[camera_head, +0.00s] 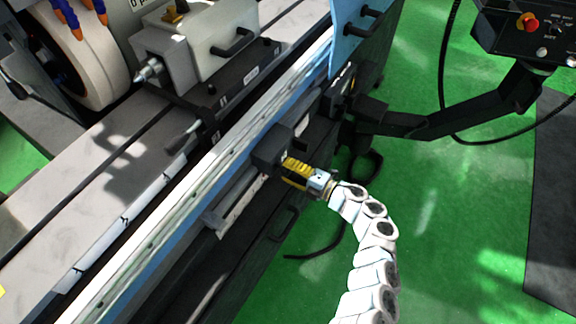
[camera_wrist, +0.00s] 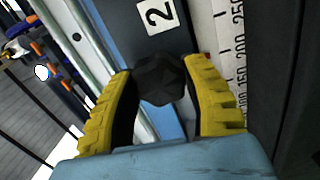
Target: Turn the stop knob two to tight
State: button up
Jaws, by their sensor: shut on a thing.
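The stop knob two (camera_wrist: 160,78) is a black faceted knob in the wrist view, just below a white label with the number 2 (camera_wrist: 158,16). My gripper (camera_wrist: 163,88) has its two yellow fingers on either side of the knob, shut on it. In the head view my gripper (camera_head: 288,170) reaches in from the right to a black stop block (camera_head: 270,150) on the machine's front rail. The knob itself is hidden there behind the fingers.
A ruler scale (camera_wrist: 228,50) runs beside the stop block. The grinder's table (camera_head: 60,200) and pale front rail (camera_head: 150,245) lie to the left. A black control panel (camera_head: 510,30) on an arm is at upper right. Green floor (camera_head: 440,220) is open on the right.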

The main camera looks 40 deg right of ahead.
jog(key=shift+m, duration=0.6)
jog(key=shift+p, duration=0.3)
jog(key=o, duration=1.2)
jog(key=v, duration=1.2)
jog(key=shift+a, duration=0.1)
